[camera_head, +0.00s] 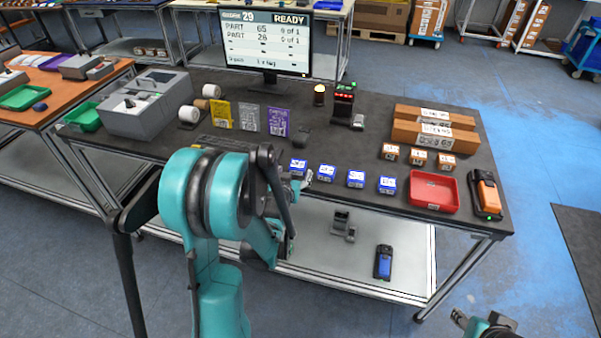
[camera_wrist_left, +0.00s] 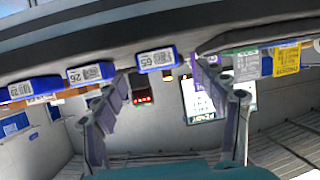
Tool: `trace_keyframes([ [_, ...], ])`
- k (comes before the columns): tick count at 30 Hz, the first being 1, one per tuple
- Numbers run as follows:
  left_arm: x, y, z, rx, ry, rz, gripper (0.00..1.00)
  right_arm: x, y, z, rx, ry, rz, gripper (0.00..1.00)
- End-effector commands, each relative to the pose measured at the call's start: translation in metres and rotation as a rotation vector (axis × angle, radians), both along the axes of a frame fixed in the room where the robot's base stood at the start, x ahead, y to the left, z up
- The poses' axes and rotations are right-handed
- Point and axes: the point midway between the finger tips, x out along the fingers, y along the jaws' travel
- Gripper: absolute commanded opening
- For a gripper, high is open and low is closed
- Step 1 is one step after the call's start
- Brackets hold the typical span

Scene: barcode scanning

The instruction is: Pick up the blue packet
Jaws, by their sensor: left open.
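Several small blue packets with white labels stand in a row along the front of the dark bench. In the head view the leftmost blue packet (camera_head: 298,167) is right beside my left gripper (camera_head: 301,184). In the left wrist view a blue packet (camera_wrist_left: 156,60) labelled 65 lies between the tips of the open, empty left gripper (camera_wrist_left: 158,72), apparently beyond them. Further blue packets, one (camera_wrist_left: 91,74) and another (camera_wrist_left: 35,89), sit to its left. My right gripper (camera_head: 472,320) is low at the bottom right, partly cut off, its jaws unclear.
Orange-and-white boxes (camera_head: 418,157), a red tray (camera_head: 433,192) and an orange scanner (camera_head: 486,195) stand to the right. Yellow, grey and purple packets (camera_head: 249,117) stand behind. The monitor (camera_head: 266,42) reads READY, with parts 65 and 28 listed. A blue device (camera_head: 383,262) lies on the lower shelf.

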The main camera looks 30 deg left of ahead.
Motion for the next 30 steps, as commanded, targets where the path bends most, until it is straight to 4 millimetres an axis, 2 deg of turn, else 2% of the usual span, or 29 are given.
trace_keyframes([
  [10, 0.045, 0.013, -0.018, 0.000, 0.001, -0.001, 0.72, 0.000, 0.000, -0.021, 0.000, 0.000, 0.000, 0.40],
  [20, 0.051, 0.015, -0.019, 0.000, 0.001, -0.001, 0.72, 0.000, 0.000, -0.021, 0.000, 0.000, 0.000, 0.40],
  [24, 0.051, 0.015, -0.019, 0.000, 0.001, -0.001, 0.35, 0.000, 0.000, -0.021, 0.000, 0.000, 0.000, 0.40],
  [27, 0.051, 0.015, -0.019, 0.000, 0.001, -0.001, 0.14, 0.000, 0.000, -0.021, 0.000, 0.000, 0.000, 0.40],
  [30, 0.051, 0.016, -0.019, 0.000, 0.001, -0.001, 0.14, 0.000, 0.000, -0.021, 0.000, 0.000, 0.000, 0.40],
])
